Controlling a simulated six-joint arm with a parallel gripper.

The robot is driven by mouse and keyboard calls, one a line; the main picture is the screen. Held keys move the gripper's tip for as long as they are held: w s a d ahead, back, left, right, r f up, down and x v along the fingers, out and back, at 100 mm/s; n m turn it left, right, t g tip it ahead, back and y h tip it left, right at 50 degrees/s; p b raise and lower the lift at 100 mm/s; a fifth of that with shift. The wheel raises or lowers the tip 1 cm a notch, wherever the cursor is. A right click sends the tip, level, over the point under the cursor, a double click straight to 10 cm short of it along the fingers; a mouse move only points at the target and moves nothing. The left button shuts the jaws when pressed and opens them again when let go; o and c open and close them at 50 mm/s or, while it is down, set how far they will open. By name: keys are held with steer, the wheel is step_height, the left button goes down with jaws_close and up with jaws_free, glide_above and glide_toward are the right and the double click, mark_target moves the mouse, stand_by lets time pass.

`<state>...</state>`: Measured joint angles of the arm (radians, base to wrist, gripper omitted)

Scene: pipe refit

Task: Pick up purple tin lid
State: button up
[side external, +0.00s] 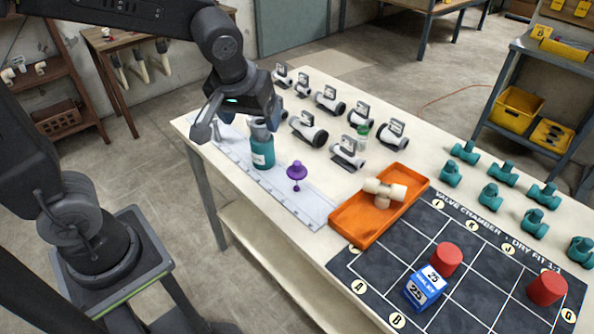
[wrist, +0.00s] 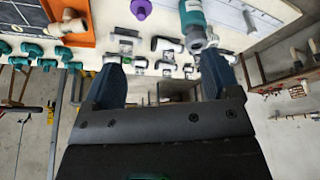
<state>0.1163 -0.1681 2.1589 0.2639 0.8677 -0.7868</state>
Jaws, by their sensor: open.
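The purple tin lid (side external: 297,170) is a small rounded purple piece on the pale ruled strip (side external: 310,206) along the bench's near edge, with a smaller purple knob showing below it. In the wrist view the purple lid (wrist: 141,8) is at the top edge, partly cut off. My gripper (side external: 238,126) is above the bench, left of the lid and apart from it, beside the top of a teal bottle. In the wrist view my gripper (wrist: 160,58) has its two fingers spread with nothing held between them.
The teal bottle (side external: 262,152) stands just left of the lid; in the wrist view the bottle (wrist: 193,16) appears near the right finger. Several grey-white valves (side external: 308,131) stand behind. An orange tray (side external: 350,222) holding a cream fitting (side external: 384,191) lies right, beside a dark grid mat (side external: 462,300).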

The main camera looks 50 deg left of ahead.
mark_target(297, 168)
steer(key=w+f+n, duration=0.1)
steer(key=w+f, duration=0.2)
steer(key=f, duration=0.2)
steer(key=w+f+n+y, duration=0.1)
steer(key=w+f+n, duration=0.1)
steer(key=w+f, duration=0.2)
steer(key=w+f+n+g, duration=0.1)
steer(key=w+f, duration=0.3)
steer(key=f, duration=0.3)
steer(key=shift+w+a+f+n+y, duration=0.1)
steer(key=shift+w+f+n+y, duration=0.05)
steer(key=shift+f+n+y, duration=0.2)
steer(key=shift+x, duration=2.95)
steer(key=shift+c, duration=0.2)
steer(key=c, duration=0.9)
